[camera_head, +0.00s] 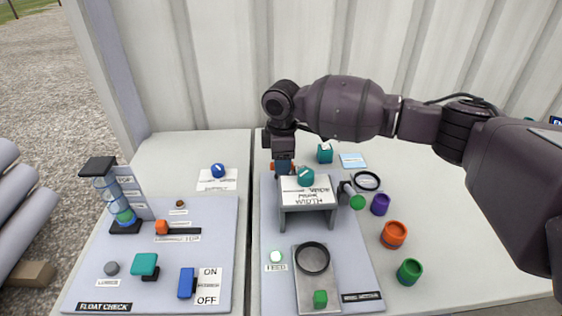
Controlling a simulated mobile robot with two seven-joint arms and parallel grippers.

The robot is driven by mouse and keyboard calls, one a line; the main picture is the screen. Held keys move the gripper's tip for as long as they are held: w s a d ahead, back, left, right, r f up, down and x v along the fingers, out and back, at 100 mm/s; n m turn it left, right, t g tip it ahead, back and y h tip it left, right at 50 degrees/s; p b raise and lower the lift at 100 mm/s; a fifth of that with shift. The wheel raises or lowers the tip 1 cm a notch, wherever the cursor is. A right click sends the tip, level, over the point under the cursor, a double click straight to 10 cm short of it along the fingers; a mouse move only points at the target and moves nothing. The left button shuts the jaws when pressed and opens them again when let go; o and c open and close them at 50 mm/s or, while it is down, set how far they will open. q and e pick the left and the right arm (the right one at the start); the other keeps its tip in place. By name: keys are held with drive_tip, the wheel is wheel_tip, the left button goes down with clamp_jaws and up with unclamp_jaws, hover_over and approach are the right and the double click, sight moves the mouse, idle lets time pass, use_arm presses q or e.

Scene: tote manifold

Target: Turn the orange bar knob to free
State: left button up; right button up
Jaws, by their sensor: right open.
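My right gripper (282,163) points down at the back of the right grey panel, behind the small grey bridge (306,213). It is open, and its arm reaches in from the right. Small orange parts, probably the orange bar knob (293,168), show beside its fingertips. The gripper and the bridge hide most of this knob, so I cannot tell its angle or whether the fingers touch it. A white label plate on the bridge carries text that I cannot read clearly. My left gripper is not in view.
A teal knob (306,176) sits at the bridge's back edge. A green-ended lever (357,201) stands to its right. Purple (380,204), orange (393,235) and green (410,271) cups stand on the right. The left panel (215,222) holds several controls. A corrugated wall rises behind.

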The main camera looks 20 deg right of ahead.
drive_tip(key=shift+f, duration=0.25)
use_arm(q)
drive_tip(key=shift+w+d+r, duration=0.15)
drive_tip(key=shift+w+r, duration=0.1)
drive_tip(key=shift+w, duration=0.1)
use_arm(e)
drive_tip(key=shift+c, duration=0.4)
